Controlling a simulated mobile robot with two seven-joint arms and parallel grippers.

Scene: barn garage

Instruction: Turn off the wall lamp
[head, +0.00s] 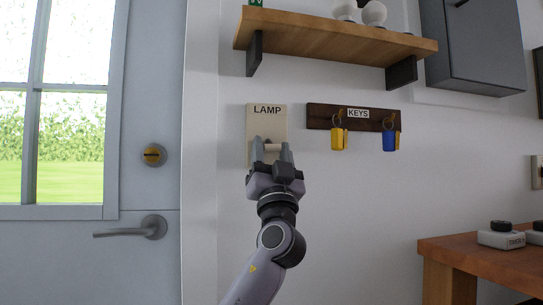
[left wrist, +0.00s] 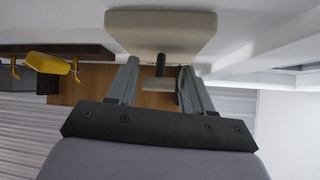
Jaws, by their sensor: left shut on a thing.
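The beige switch plate (head: 266,118) marked LAMP is on the white wall, right of the door. It also shows at the top of the left wrist view (left wrist: 160,30). A switch lever with a dark stem and a pale crossbar (left wrist: 158,84) sticks out of the plate. My left gripper (head: 272,150) is at the lower part of the plate, with its two fingers on either side of the crossbar, shut on it. The lamp itself is not identifiable. My right gripper is not in view.
A key rack (head: 320,116) with yellow and blue key tags hangs to the right of the plate. A wooden shelf (head: 330,37) is above. The grey door with its lever handle (head: 135,229) is at left. A wooden workbench (head: 470,255) stands at lower right.

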